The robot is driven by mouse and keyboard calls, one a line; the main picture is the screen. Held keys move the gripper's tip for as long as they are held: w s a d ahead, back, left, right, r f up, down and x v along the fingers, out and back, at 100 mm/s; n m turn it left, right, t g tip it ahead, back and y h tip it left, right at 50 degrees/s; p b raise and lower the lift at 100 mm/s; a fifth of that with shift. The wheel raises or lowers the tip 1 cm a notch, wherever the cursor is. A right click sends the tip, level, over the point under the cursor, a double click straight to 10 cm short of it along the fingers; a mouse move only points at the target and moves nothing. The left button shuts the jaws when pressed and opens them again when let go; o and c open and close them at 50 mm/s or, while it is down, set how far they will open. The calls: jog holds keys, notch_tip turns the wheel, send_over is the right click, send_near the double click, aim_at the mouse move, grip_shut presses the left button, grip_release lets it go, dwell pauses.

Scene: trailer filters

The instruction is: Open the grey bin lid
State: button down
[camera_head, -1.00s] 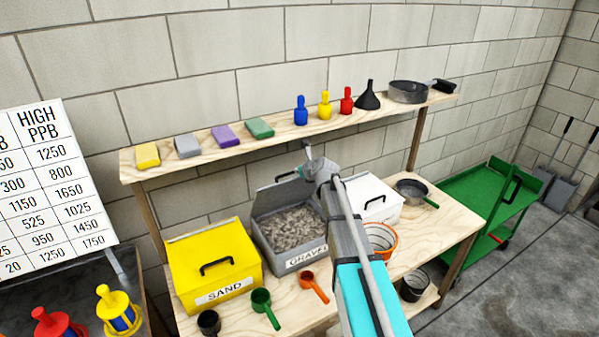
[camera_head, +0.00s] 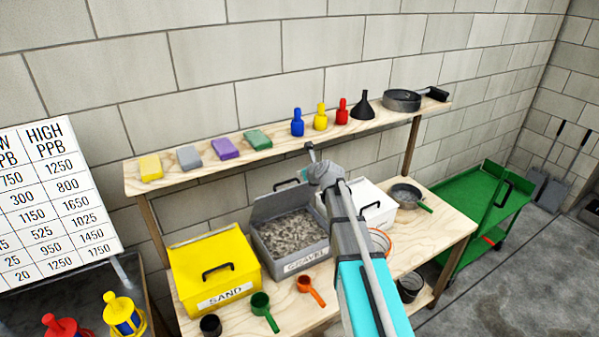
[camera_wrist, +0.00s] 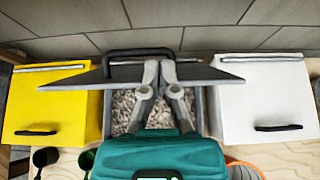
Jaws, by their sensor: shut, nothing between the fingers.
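The grey bin (camera_head: 303,263), labelled GRAVEL, stands on the workbench, and its gravel is in plain view. Its grey lid (camera_head: 273,204) stands raised at the bin's back edge, with a black handle (camera_head: 287,184) on top. In the wrist view the lid (camera_wrist: 90,77) is nearly edge-on, its handle (camera_wrist: 125,52) above it. My gripper (camera_wrist: 160,68) is shut and empty, its fingertips at the middle of the lid, overlapping it in the picture; I cannot tell if they touch. In the head view my arm hides the fingers.
The closed yellow SAND bin (camera_head: 213,262) is left of the grey bin, and a closed white bin (camera_head: 374,206) is right. Green (camera_head: 261,302) and orange (camera_head: 305,286) scoops lie in front. A shelf (camera_head: 290,143) with sponges and bottles runs above and behind.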

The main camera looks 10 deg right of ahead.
jog(key=shift+s+d+r+p, duration=0.2)
jog(key=shift+s+r+p, duration=0.3)
jog(key=shift+r, duration=0.1)
jog(key=shift+s+d+r+p, duration=0.15)
jog(key=shift+s+r+p, duration=0.25)
jog(key=shift+r, duration=0.2)
jog(key=shift+s, duration=0.1)
jog(key=s+a+f+n+g+h+b, duration=0.1)
jog(key=s+f+n+g, duration=0.2)
jog(key=s+n, duration=0.7)
jog(key=s+a+f+n+g+h+b, duration=0.1)
jog(key=s+f+n+g, duration=0.3)
jog(key=s+n, duration=0.7)
jog(key=s+a+f+n+g+h+b, duration=0.1)
jog(key=s+f+n+g, duration=0.3)
jog(key=s+n, duration=0.7)
jog(key=shift+s+f+h+b, duration=0.2)
jog(key=shift+f+h+b, duration=0.25)
jog(key=shift+f, duration=0.6)
